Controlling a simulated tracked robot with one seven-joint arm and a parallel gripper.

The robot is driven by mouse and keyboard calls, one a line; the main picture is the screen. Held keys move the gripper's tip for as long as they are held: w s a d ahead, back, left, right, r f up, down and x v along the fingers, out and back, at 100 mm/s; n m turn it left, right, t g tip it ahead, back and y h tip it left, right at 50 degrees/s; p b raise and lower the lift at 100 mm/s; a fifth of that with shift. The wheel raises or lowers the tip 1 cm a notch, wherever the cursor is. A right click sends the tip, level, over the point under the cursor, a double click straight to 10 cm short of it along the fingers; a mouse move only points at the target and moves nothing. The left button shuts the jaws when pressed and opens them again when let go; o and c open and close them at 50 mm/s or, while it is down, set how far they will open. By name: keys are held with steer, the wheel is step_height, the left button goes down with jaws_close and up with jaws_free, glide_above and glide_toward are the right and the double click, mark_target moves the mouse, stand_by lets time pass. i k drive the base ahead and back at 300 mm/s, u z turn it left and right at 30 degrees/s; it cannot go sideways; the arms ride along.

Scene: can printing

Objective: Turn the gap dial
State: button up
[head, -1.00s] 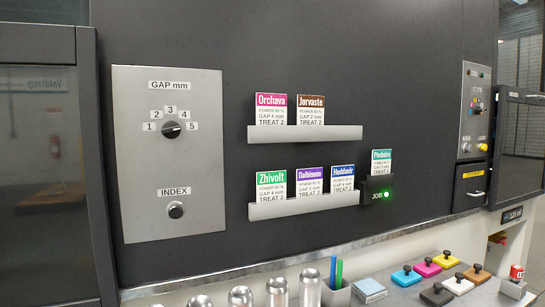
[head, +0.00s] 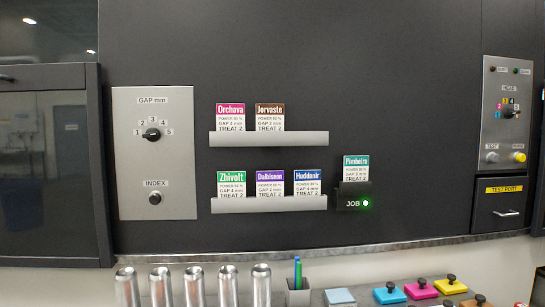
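The gap dial (head: 152,134) is a black knob under the label "GAP mm", with numbers 1 to 5 in an arc around it. It sits in the upper part of a grey metal panel (head: 133,205) on the dark wall at left. Its pointer is too small to read with certainty. A job card with a green head (head: 356,168) stands in the holder marked JOB (head: 345,204), where a green light (head: 366,203) glows. The card's gap figure is too small to read surely. My gripper is not in view.
Two grey racks (head: 269,139) (head: 269,204) hold several other cards. Another control panel (head: 507,115) is at right above a TEST PORT drawer (head: 497,213). Several metal cans (head: 161,288), pens and coloured pads stand along the bottom.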

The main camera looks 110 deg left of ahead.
mark_target(152, 134)
steer(key=z, duration=0.6)
steer(key=i, duration=0.2)
steer(key=u, duration=2.3)
steer(key=i, duration=0.2)
steer(key=u, duration=2.65)
steer(key=k, duration=0.6)
steer(key=u, duration=0.2)
steer(key=i, duration=1.65)
steer(key=z, duration=0.3)
